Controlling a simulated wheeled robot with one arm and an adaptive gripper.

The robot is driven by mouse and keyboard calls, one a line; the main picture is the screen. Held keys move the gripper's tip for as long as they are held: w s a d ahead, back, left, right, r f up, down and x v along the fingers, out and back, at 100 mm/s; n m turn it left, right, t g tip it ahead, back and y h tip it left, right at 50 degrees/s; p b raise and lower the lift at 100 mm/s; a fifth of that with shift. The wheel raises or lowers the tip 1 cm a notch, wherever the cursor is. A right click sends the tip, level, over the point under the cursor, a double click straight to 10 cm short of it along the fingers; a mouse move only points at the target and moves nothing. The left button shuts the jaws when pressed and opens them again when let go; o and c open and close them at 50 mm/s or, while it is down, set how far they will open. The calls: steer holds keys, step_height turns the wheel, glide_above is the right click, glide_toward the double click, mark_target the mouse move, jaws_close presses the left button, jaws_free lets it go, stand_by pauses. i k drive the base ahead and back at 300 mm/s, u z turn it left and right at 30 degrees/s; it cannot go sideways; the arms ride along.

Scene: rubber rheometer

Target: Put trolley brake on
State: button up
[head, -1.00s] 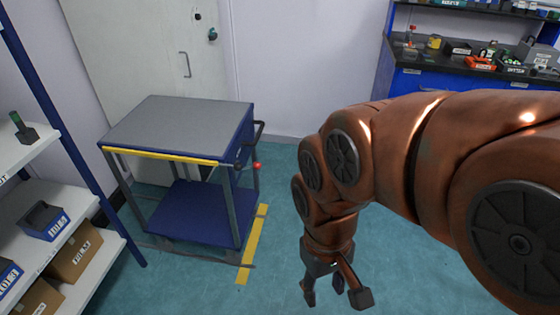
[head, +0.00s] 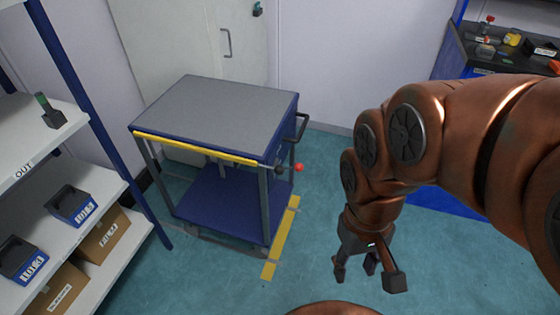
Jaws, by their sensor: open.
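The trolley (head: 215,110) stands left of centre in the head view, with a grey top, a yellow front edge strip and a blue lower shelf. A lever with a red knob (head: 299,168) sticks out at its right side near the front corner, below the black push handle (head: 303,127). Whether this lever is the brake, I cannot tell. The wheels are mostly hidden by the frame. My gripper (head: 368,284) hangs fingers down over the floor, right of the trolley and apart from it. It is open and empty.
Yellow tape (head: 281,236) marks the floor along the trolley's right side. A shelf rack (head: 60,150) with bins and boxes stands at the left. A closed white door (head: 180,45) is behind the trolley. A dark bench (head: 500,50) with small items is at the back right.

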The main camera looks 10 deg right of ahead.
mark_target(299, 166)
steer(key=u, duration=2.7)
steer(key=k, duration=0.75)
steer(key=z, duration=0.8)
steer(key=i, duration=0.5)
